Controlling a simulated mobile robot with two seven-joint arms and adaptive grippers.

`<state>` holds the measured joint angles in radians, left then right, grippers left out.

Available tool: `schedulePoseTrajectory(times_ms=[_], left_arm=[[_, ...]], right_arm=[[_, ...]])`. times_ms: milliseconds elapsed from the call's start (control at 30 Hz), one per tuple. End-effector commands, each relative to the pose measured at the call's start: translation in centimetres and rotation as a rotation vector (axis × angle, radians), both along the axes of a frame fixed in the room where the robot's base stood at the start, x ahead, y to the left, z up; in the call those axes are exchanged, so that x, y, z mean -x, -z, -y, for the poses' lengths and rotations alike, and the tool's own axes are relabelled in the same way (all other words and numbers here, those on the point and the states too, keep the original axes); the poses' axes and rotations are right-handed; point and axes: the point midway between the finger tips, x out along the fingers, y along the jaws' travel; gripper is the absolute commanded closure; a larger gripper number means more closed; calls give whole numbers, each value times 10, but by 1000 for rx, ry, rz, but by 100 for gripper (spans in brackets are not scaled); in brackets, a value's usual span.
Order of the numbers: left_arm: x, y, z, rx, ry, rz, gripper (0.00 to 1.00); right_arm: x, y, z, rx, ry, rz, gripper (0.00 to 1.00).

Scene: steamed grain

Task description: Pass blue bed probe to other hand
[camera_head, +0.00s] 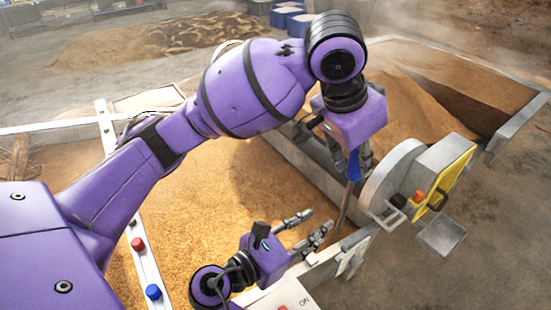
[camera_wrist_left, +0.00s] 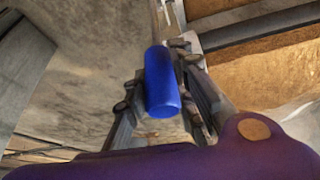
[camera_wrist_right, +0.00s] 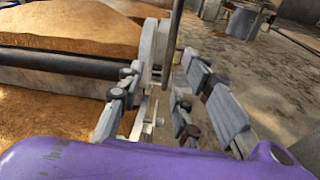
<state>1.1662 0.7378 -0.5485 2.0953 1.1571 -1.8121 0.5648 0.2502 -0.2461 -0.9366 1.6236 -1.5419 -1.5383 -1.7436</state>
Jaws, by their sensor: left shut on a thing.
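The blue bed probe (camera_head: 354,166) has a blue handle and a thin metal rod that points down. My left gripper (camera_head: 356,154) is shut on it near the handle, above the wall between the grain beds. In the left wrist view the blue handle (camera_wrist_left: 163,82) stands between the fingers. My right gripper (camera_head: 318,226) is lower and to the left of the rod, with its fingers apart and empty. In the right wrist view the rod (camera_wrist_right: 174,35) shows at the top, beyond the spread fingers (camera_wrist_right: 158,90). The rod's lower end is not clear.
A grey wheel-shaped housing (camera_head: 390,180) and a yellow panel (camera_head: 447,178) with an orange button are close right of the probe. Grain beds (camera_head: 215,205) lie below and behind. A white rail (camera_head: 143,255) carries red and blue buttons. Blue drums (camera_head: 287,18) stand far back.

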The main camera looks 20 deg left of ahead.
Motion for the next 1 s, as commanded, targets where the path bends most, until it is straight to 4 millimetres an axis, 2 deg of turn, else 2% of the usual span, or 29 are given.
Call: schedulePoseTrajectory(times_ms=[33, 133, 233, 367, 467, 800, 1000], left_arm=[[0, -1, 0, 0, 1, 2, 100], [0, -1, 0, 0, 1, 2, 100], [0, -1, 0, 0, 1, 2, 100], [0, -1, 0, 0, 1, 2, 100], [0, -1, 0, 0, 1, 2, 100], [0, -1, 0, 0, 1, 2, 100], [0, -1, 0, 0, 1, 2, 100]], right_arm=[[5, -19, -6, 45, 13, 24, 67], [15, -44, -11, 114, 42, 54, 67], [22, -57, -13, 150, 61, 69, 67], [20, -63, -10, 166, 71, 77, 67], [10, -63, -4, 166, 71, 77, 67], [-45, -63, 32, 166, 71, 77, 67], [-67, -62, 46, 166, 69, 75, 67]])
